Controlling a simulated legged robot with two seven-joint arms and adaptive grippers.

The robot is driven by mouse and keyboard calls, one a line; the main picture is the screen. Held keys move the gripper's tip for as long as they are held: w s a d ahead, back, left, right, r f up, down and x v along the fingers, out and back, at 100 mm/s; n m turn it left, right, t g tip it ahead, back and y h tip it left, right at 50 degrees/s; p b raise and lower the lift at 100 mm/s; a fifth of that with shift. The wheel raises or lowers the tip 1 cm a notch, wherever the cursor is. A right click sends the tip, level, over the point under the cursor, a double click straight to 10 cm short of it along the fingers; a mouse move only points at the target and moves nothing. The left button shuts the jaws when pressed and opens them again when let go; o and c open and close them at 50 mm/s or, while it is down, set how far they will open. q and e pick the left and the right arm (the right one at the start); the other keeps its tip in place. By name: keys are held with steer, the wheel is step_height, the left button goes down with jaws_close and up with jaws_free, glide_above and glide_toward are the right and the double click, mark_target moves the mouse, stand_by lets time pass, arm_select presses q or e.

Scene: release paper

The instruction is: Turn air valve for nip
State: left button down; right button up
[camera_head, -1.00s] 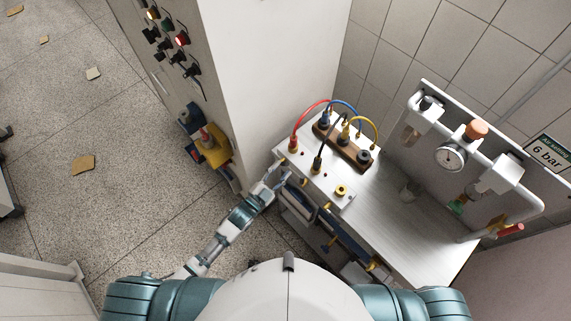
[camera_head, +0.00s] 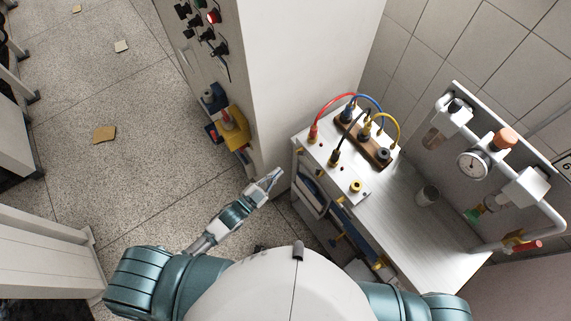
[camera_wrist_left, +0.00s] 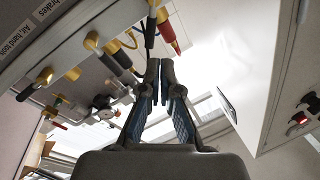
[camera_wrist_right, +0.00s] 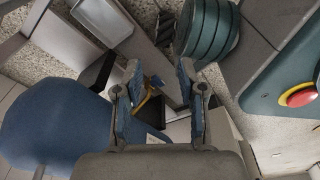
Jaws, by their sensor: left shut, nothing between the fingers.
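In the left wrist view a panel carries brass valves (camera_wrist_left: 92,42) with black handles (camera_wrist_left: 117,60) and a red handle (camera_wrist_left: 167,32). The readable labels are "Air handtools" (camera_wrist_left: 38,36) and one ending in "brakes" (camera_wrist_left: 46,8); I cannot tell which valve is for the nip. In the head view my left gripper (camera_head: 272,180) is shut and empty, left of the bench's front edge and apart from it. Its tips show below the handles in the left wrist view (camera_wrist_left: 165,65). My right gripper (camera_wrist_right: 159,72) is open, seen only in its own wrist view.
Floor at the left is mostly clear.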

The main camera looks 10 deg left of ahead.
steer(key=w+a+r+t+b, duration=0.1)
steer(key=w+a+r+b, duration=0.1)
steer(key=w+r+b, duration=0.7)
arm_select(q)
steer(key=w+a+r+n+g, duration=0.2)
steer(key=w+a+n, duration=0.4)
steer(key=n, duration=0.6)
arm_select(e)
steer(key=w+r+t+b, duration=0.1)
steer(key=w+r+b, duration=0.15)
steer(key=r, duration=1.35)
arm_select(q)
steer(key=w+d+n+g+h+p, duration=0.2)
steer(key=d+p, duration=0.1)
steer(key=d, duration=0.7)
steer(key=shift+w+d+p, duration=0.2)
steer(key=shift+d+p, duration=0.1)
steer(key=shift+d, duration=0.05)
arm_select(e)
step_height(320, 180, down, 8)
steer(key=g, duration=0.1)
steer(key=shift+r, duration=0.2)
